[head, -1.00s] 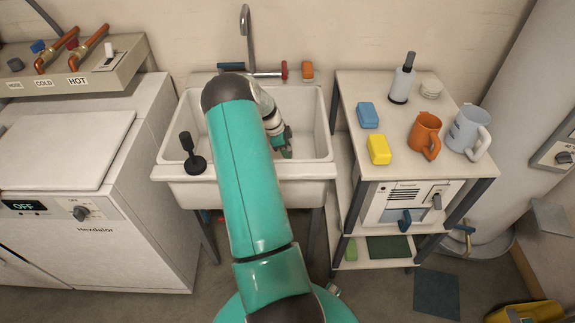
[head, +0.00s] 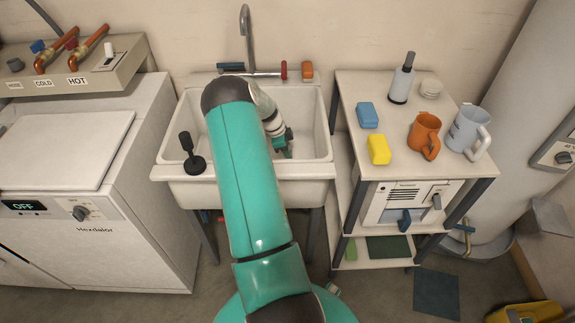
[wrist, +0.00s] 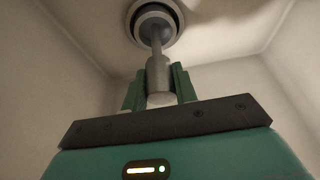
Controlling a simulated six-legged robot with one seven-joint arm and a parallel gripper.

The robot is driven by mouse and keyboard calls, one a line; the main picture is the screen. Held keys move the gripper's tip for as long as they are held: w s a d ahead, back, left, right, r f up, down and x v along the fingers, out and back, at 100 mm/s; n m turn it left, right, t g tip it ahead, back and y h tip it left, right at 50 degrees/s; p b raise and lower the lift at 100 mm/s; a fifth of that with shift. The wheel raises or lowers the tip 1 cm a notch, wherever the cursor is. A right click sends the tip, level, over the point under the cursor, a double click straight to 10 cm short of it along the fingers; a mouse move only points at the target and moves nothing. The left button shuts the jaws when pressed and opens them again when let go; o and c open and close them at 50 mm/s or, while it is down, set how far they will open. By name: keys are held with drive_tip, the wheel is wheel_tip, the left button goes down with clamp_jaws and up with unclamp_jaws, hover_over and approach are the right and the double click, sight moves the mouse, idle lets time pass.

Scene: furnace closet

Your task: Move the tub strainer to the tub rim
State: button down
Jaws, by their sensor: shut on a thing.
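The tub is a white utility sink whose rim (head: 317,170) runs along its front. My gripper (head: 285,150) is down inside the basin, toward the right. In the wrist view my gripper (wrist: 158,88) has its green fingers on both sides of a grey cylindrical handle, shut on it. The handle belongs to the tub strainer (wrist: 158,72), whose thin stem leads to the round drain ring (wrist: 176,14) in the basin floor. Whether the strainer is seated in the drain or just clear of it, I cannot tell. In the head view my arm hides the strainer.
A black knobbed stopper-like object (head: 194,163) stands on the tub's front left rim. A shelf (head: 350,90) with mugs and sponges stands right. The front right rim is clear.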

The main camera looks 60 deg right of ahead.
drive_tip(key=shift+r, duration=1.75)
drive_tip(key=shift+r, duration=0.15)
